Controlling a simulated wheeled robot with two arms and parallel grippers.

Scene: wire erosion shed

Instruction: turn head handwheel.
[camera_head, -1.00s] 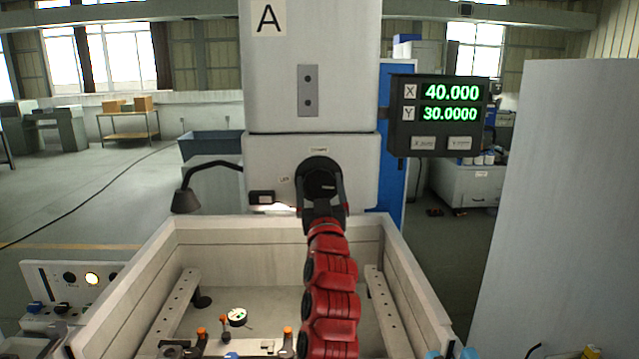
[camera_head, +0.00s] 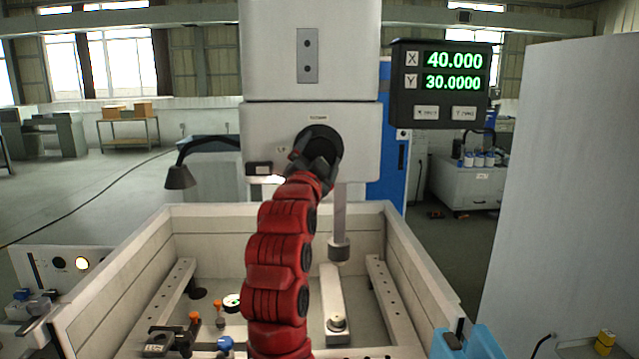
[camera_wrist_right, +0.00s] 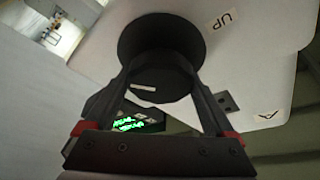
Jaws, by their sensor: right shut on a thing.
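The head handwheel (camera_head: 326,138) is a round black wheel on the front of the pale machine head (camera_head: 268,130). My right gripper (camera_head: 315,154) is tilted and shut on the handwheel, partly covering it. In the right wrist view the wheel (camera_wrist_right: 158,35) is a dark disc with a smaller hub, and the fingers of the gripper (camera_wrist_right: 158,82) lie on both sides of that hub. An "UP" label (camera_wrist_right: 222,21) is on the head beside the wheel. My left gripper is not in view.
Below is an open tank (camera_head: 420,285) with rails, clamps and a dial gauge. A spindle (camera_head: 340,215) hangs from the head. A lamp (camera_head: 180,177) stands left; a grey panel (camera_head: 570,190) stands right.

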